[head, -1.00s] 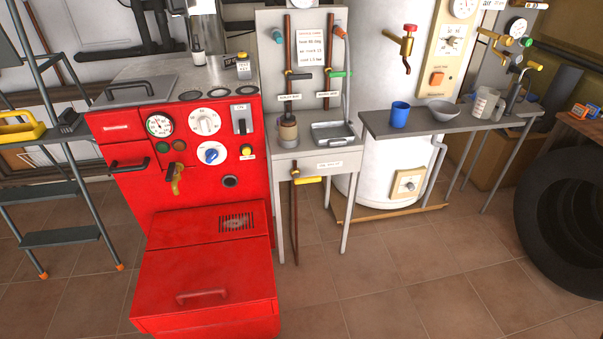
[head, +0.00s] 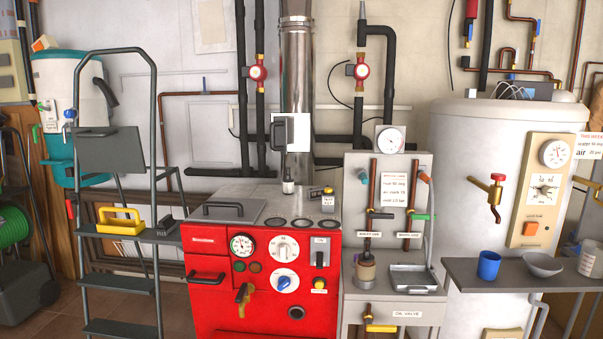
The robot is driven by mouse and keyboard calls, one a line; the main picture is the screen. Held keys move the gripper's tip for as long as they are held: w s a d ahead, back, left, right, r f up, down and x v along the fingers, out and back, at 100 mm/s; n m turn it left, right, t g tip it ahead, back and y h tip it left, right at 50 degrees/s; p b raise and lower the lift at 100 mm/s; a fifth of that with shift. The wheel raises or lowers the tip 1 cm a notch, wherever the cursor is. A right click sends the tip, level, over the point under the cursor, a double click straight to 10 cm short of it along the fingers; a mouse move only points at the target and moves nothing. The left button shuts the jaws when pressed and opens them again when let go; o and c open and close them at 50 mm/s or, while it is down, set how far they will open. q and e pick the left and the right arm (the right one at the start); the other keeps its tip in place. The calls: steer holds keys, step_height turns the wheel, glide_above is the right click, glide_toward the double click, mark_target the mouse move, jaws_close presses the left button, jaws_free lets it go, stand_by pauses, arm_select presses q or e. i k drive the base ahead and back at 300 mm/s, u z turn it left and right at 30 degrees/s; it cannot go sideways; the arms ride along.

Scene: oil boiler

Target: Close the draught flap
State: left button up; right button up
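The red boiler (head: 262,280) stands in the middle of the head view, with a shiny metal flue pipe (head: 297,75) rising behind its grey top. A white plate (head: 306,133) with an upright dark grey handle (head: 280,133) is at the lower part of the flue. This looks like the draught flap, but I cannot tell whether it is open or shut. Neither of my grippers is in view.
A grey stepladder (head: 122,255) with a yellow tray (head: 120,222) stands left of the boiler. A grey panel stand (head: 394,290) is close on its right, then a white tank (head: 470,150) and a shelf with a blue cup (head: 488,265).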

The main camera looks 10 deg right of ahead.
mark_target(278, 128)
steer(key=k, duration=1.3)
steer(key=u, duration=0.75)
steer(key=i, duration=0.9)
steer(key=u, duration=1.1)
steer(key=i, duration=2.05)
steer(key=z, duration=1.15)
steer(key=i, duration=1.1)
steer(key=z, duration=1.05)
